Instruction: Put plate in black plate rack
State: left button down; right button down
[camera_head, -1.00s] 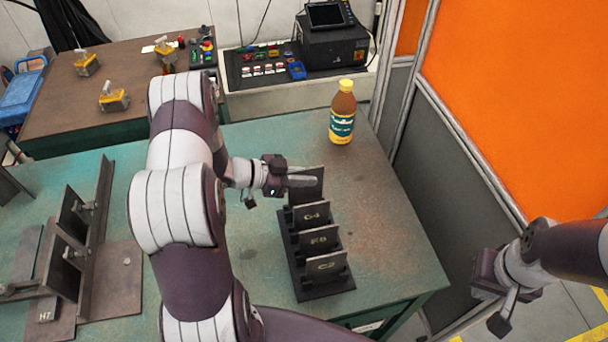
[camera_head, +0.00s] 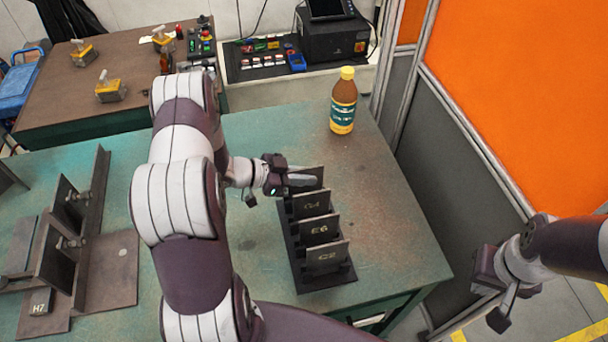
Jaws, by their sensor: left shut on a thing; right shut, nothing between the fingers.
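The black plate rack (camera_head: 345,274) stands on the green table, with three dark marked plates standing in a row in it: a rear plate (camera_head: 312,205), a middle plate reading E6 (camera_head: 318,230) and a front plate reading C2 (camera_head: 327,258). My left gripper (camera_head: 301,181) is shut on another dark plate (camera_head: 313,172), held upright at the rack's far end. The rear plate hides its lower edge, so I cannot tell whether it rests in the slot. My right gripper (camera_head: 492,306) is shut and empty, off the table's right side.
A brown bottle with a yellow cap (camera_head: 343,102) stands behind the rack. A steel fixture (camera_head: 75,225) sits on the table's left. An orange-and-grey partition (camera_head: 480,140) borders the right. The table right of the rack is clear.

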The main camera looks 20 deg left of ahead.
pick_arm(q)
jog(key=shift+f, duration=0.2)
jog(key=c, duration=1.1)
grip_release()
jog(key=shift+f, duration=0.1)
jog(key=b+v, duration=0.1)
jog(key=v, duration=1.1)
jog(key=shift+s+a+r+b, duration=0.2)
jog(key=shift+a+r+b, duration=0.05)
jog(key=shift+a+b, duration=0.05)
